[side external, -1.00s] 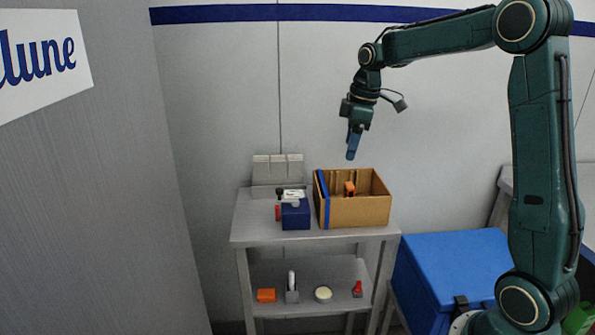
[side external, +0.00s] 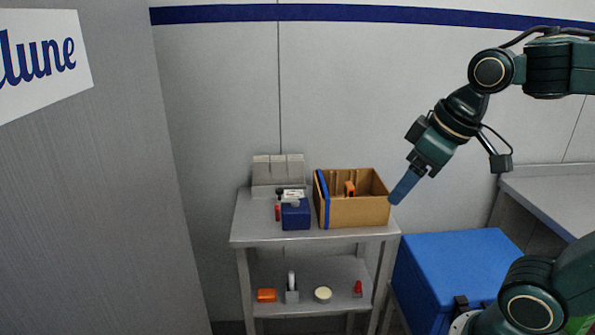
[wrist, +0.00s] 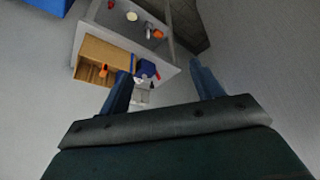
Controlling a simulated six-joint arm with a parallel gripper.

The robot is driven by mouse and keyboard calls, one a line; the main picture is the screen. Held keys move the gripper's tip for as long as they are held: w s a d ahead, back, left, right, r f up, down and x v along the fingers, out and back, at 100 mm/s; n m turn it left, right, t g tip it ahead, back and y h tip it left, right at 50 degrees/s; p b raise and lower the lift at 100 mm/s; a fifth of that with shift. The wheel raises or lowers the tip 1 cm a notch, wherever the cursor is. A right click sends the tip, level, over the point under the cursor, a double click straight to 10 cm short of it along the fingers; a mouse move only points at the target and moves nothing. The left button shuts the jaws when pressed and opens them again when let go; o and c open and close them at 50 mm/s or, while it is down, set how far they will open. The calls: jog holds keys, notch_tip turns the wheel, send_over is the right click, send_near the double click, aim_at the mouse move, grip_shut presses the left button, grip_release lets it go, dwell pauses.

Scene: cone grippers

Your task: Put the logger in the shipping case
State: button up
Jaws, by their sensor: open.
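I cannot tell for certain which thing is the logger. A small orange and dark item (side external: 349,188) stands inside an open cardboard box (side external: 352,213); it also shows in the wrist view (wrist: 104,70). A large blue lidded case (side external: 455,265) with a dark latch stands at the lower right, lid shut; it looks like the shipping case. Its corner shows in the wrist view (wrist: 45,5). My gripper (side external: 396,195) is in the air by the cardboard box's right end in the side view, pointing down and left. In the wrist view its fingers (wrist: 158,70) are apart and empty.
A small dark blue box (side external: 295,217) and a red item (side external: 277,213) stand left of the cardboard box on the table (side external: 258,232). The lower shelf holds an orange block (side external: 266,295), a white disc (side external: 323,294) and a red item (side external: 358,288). A grey bench (side external: 560,205) is at right.

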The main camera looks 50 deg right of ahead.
jog(key=shift+m+t, duration=0.3)
jog(key=shift+m, duration=0.3)
jog(key=s, duration=0.1)
jog(key=s+f, duration=0.1)
jog(key=s, duration=0.1)
jog(key=s+a+f, duration=0.1)
jog(key=shift+s+f, duration=0.1)
jog(key=shift+s, duration=0.1)
